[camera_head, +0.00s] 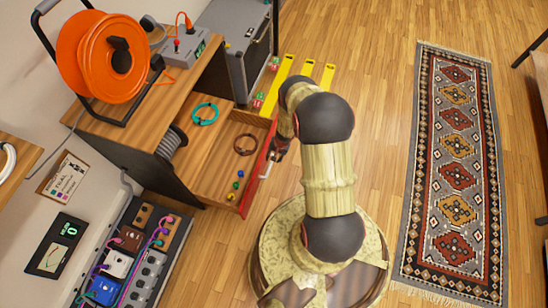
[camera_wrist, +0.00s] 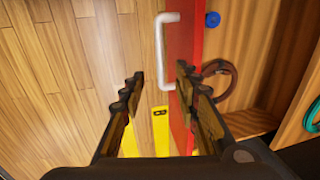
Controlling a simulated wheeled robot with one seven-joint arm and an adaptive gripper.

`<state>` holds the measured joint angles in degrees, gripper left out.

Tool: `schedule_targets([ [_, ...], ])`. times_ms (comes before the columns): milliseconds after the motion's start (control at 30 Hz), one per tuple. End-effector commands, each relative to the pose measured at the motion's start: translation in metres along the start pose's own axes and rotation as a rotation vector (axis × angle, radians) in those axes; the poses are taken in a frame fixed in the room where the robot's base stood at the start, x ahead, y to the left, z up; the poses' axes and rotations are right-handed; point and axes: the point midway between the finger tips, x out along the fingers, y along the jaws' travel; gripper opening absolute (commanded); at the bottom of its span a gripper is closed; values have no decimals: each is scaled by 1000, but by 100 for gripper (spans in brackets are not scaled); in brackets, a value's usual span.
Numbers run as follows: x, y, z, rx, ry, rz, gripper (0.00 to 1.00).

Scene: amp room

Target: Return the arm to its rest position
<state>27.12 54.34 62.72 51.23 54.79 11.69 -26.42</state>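My arm reaches from its base toward the cabinet in the head view, bent at the elbow. My gripper (camera_head: 277,154) is beside the red front (camera_head: 260,160) of a pulled-out wooden drawer. In the wrist view my gripper (camera_wrist: 157,78) is open, with its two dark fingers well apart. The white handle (camera_wrist: 163,50) on the red front (camera_wrist: 181,40) shows between the fingertips in the picture. I see no contact, and the depth between them is hard to tell. Nothing is held.
Yellow strips (camera_head: 300,80) lie on the floor beyond. An orange cable reel (camera_head: 100,57) stands on the cabinet. Wooden floor and a patterned rug (camera_head: 455,170) lie right.

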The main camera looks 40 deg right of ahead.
Motion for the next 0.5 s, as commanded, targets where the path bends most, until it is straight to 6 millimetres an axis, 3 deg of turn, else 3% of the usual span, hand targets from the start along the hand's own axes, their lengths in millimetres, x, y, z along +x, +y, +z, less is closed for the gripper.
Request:
schedule_targets([
  [500, 0, -2, 2, 25, -10, -5, 32],
])
